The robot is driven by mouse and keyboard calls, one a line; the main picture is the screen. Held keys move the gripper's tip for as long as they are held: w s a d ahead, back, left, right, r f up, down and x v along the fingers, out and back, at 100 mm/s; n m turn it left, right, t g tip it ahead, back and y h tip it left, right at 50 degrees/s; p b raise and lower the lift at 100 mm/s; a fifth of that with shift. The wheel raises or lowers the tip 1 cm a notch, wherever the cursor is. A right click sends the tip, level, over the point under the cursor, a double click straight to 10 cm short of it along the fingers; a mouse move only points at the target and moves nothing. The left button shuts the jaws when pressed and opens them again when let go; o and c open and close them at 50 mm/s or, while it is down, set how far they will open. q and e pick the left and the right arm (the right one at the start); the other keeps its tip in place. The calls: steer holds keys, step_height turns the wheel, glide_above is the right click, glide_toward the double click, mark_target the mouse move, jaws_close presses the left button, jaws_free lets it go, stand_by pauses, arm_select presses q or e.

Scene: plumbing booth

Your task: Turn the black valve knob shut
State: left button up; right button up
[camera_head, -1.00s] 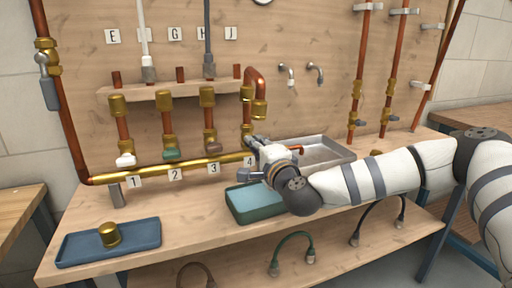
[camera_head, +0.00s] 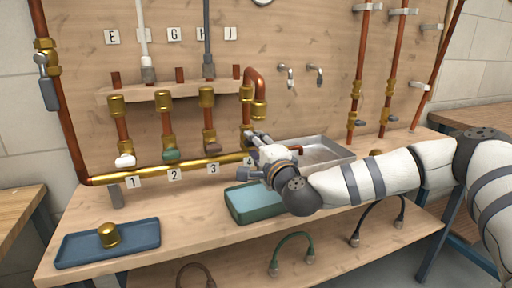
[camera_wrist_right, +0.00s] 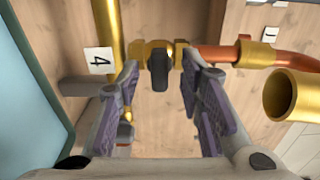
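The black valve knob (camera_wrist_right: 159,71) sits on a brass valve body (camera_wrist_right: 158,46) in the pipe run beside the "4" label, seen in the right wrist view. My right gripper (camera_wrist_right: 161,68) is open, with one purple-padded finger on each side of the knob. Gaps show between the knob and both fingers, so it does not appear gripped. In the head view my right gripper (camera_head: 257,138) is at the valve by label 4 and hides the knob there. My left gripper is in neither view.
A brass horizontal pipe (camera_head: 195,168) runs left of the gripper. A teal box (camera_head: 242,215) lies below it and a metal tray (camera_head: 335,150) to its right. A blue tray (camera_head: 75,252) holds a brass fitting (camera_head: 109,235). Bare bench lies between the blue tray and box.

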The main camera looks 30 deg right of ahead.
steer(key=v, duration=1.2)
steer(key=s+a+f+n+g+y+p, duration=0.1)
steer(key=s+a+f+n+g+y, duration=0.4)
steer(key=a+f, duration=0.5)
steer(key=s+a+f+n+g+y+p, duration=0.1)
steer(key=s+a+f+n+g+y, duration=0.25)
steer(key=s+a+f+n, duration=0.55)
steer(key=s+d+f+n+g+h, duration=0.1)
steer(key=s+f+n+g, duration=0.1)
steer(key=s+f+g, duration=0.5)
steer(key=s+d+f+n+g+h, duration=0.1)
steer(key=s+f, duration=0.4)
steer(key=s, duration=0.5)
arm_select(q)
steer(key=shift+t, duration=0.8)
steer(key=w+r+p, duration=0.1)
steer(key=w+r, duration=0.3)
arm_select(e)
steer(key=s+d+f+n+g+h, duration=0.1)
steer(key=s+d+n+g+h, duration=0.1)
steer(key=s+d, duration=0.4)
steer(key=s+n+g, duration=0.1)
steer(key=s, duration=0.2)
